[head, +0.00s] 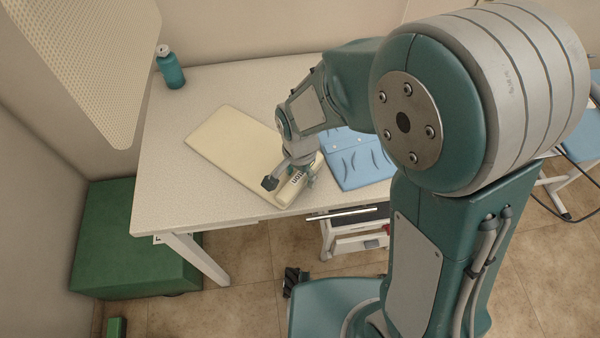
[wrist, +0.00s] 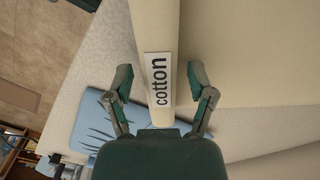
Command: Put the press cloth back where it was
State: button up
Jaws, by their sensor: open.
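The press cloth appears to be the cream roll with a white label reading "cotton" (wrist: 158,20). In the head view the roll (head: 286,196) lies at the near right end of a flat cream piece (head: 228,140) on the table. I cannot tell whether roll and flat piece are joined. My gripper (wrist: 160,82) is open, with one finger on each side of the labelled part of the roll. In the head view my gripper (head: 290,182) is low over that end, and it partly hides the roll. Contact cannot be told.
A blue folded garment (head: 355,165) lies right of the cream piece, partly behind my arm. A teal bottle (head: 171,70) stands at the table's back left. The white table (head: 165,170) has free room at left. A green box (head: 130,245) stands on the floor.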

notch_tip(320, 180, up, 12)
jog(key=s+d+r+n+t, duration=0.3)
jog(key=s+d+r, duration=0.2)
jog(key=d, duration=0.4)
jog(key=s+d+r+n+t, duration=0.2)
jog(key=s+d+r+n, duration=0.1)
jog(key=d, duration=0.6)
notch_tip(320, 180, up, 2)
jog(key=shift+s+d+t, duration=0.2)
jog(key=shift+s+t, duration=0.2)
jog(key=shift+s, duration=0.5)
